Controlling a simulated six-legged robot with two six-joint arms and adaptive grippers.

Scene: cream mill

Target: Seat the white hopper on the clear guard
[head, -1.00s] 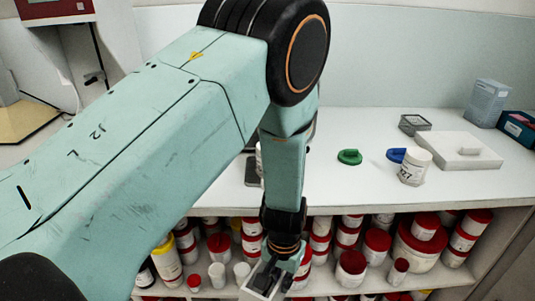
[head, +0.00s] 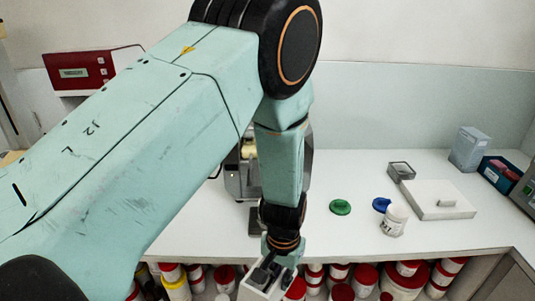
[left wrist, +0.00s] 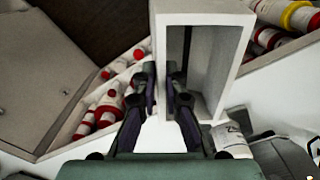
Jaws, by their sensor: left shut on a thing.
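The white hopper (head: 255,290) is a pale, open box at the bottom of the head view, partly cut off by the frame edge. My left gripper (head: 268,268) is at it, in front of the bench. In the left wrist view, the fingers of my left gripper (left wrist: 164,88) straddle one wall of the hopper (left wrist: 228,45), shut on it, and its hollow inside shows. A machine (head: 238,178) with metal parts stands on the bench, mostly hidden behind my left arm. I cannot make out the clear guard. My right gripper is not in view.
The white bench (head: 345,240) holds a green lid (head: 341,207), a blue lid (head: 381,204), a white jar (head: 393,220), a small grey box (head: 400,171) and a white slab (head: 432,205). Red-lidded jars (head: 365,279) fill the shelf below.

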